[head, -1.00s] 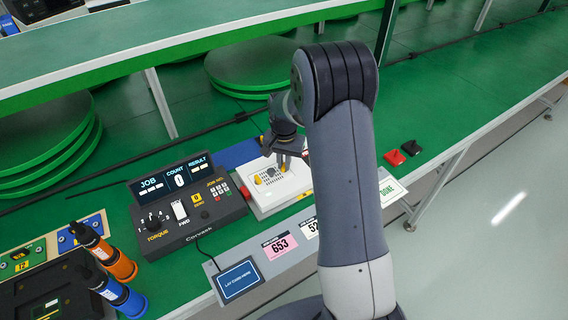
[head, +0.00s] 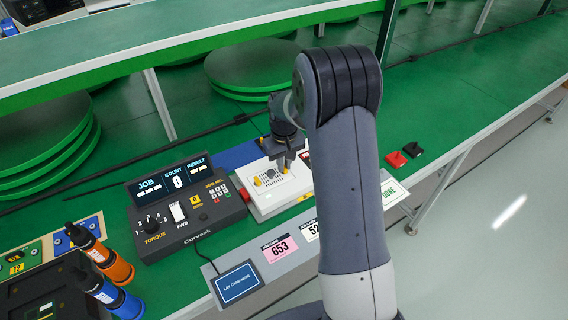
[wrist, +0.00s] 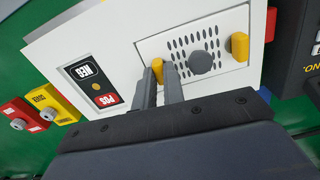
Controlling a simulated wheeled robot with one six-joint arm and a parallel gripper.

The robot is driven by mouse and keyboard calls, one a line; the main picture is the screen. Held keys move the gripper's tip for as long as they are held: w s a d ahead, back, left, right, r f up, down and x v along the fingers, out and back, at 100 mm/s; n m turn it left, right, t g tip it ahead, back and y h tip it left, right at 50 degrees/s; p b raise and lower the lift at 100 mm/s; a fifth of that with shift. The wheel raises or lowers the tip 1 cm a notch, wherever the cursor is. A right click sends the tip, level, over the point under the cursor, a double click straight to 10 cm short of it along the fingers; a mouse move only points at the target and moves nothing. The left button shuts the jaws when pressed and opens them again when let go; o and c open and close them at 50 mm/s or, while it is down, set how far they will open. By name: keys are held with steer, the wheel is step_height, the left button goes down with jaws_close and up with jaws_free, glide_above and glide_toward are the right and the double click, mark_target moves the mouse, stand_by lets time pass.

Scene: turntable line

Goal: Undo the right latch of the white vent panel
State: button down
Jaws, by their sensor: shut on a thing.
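The white vent panel (wrist: 208,75) has rows of dark slots and a grey round knob (wrist: 201,62) in its middle. It sits on a white unit (head: 268,203) in the head view. My gripper (wrist: 160,80) is shut on the right latch (wrist: 157,69), a small yellow tab, which shows at the left of the panel in the wrist view. This tab looks slightly tilted and is partly hidden by the fingers. The other yellow latch (wrist: 240,46) stands free at the opposite side of the panel and also shows in the head view (head: 257,181).
A dark console (head: 187,210) with a display stands left of the unit. A red button (head: 245,194) is between them. Label cards (head: 279,247) lie in front. Red and yellow blocks (wrist: 22,114) show at the left in the wrist view. The green belt right of my arm is mostly clear.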

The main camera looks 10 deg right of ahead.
steer(key=shift+n, duration=0.3)
steer(key=c, duration=1.5)
jaws_free()
step_height(320, 180, up, 11)
steer(key=shift+f, duration=0.1)
step_height(320, 180, down, 11)
steer(key=shift+r, duration=0.1)
